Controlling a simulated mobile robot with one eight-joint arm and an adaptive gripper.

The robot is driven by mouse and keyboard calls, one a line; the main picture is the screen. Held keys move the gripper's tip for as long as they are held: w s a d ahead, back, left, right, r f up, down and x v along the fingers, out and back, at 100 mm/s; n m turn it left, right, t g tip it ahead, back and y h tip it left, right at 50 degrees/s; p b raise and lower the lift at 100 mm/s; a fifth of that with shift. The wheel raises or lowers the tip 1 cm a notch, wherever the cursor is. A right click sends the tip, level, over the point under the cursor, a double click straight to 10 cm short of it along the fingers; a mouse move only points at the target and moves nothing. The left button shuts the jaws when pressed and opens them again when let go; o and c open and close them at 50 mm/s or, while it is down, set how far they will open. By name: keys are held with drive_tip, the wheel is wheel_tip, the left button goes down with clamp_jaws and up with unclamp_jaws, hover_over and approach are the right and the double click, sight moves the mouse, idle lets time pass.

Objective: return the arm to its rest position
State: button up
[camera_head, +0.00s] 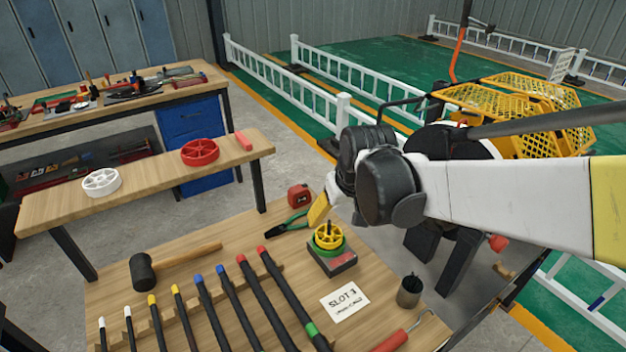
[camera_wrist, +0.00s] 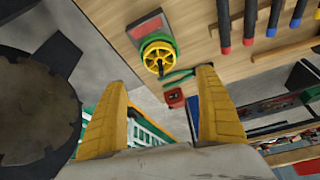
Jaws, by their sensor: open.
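My gripper (camera_head: 319,210) hangs over the far edge of the workbench, near the yellow and green spools. Its two yellow fingers show wide apart in the wrist view (camera_wrist: 160,92), with nothing between them. My white arm reaches in from the right side of the head view. A yellow spool (camera_head: 328,236) sits on a green ring (camera_head: 327,251) on a grey block (camera_head: 335,265), below and apart from my gripper. The yellow spool also shows in the wrist view (camera_wrist: 159,58).
The workbench (camera_head: 215,275) carries a mallet (camera_head: 145,272), several colour-tipped bars, green pliers (camera_head: 287,225), a red tape measure (camera_head: 298,196), a slot card (camera_head: 344,302) and a dark cup (camera_head: 409,291). A shelf (camera_head: 140,182) holds white and red wheels. White railings (camera_head: 340,105) stand behind.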

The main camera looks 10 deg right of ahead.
drive_tip(key=s+r+t, duration=0.2)
drive_tip(key=s+r, duration=0.1)
drive_tip(key=s, duration=1.2)
drive_tip(key=shift+s+r+m+t, duration=0.15)
drive_tip(key=shift+r+m+t, duration=0.15)
drive_tip(key=shift+r, duration=0.1)
drive_tip(key=shift+a, duration=0.1)
idle(0.7)
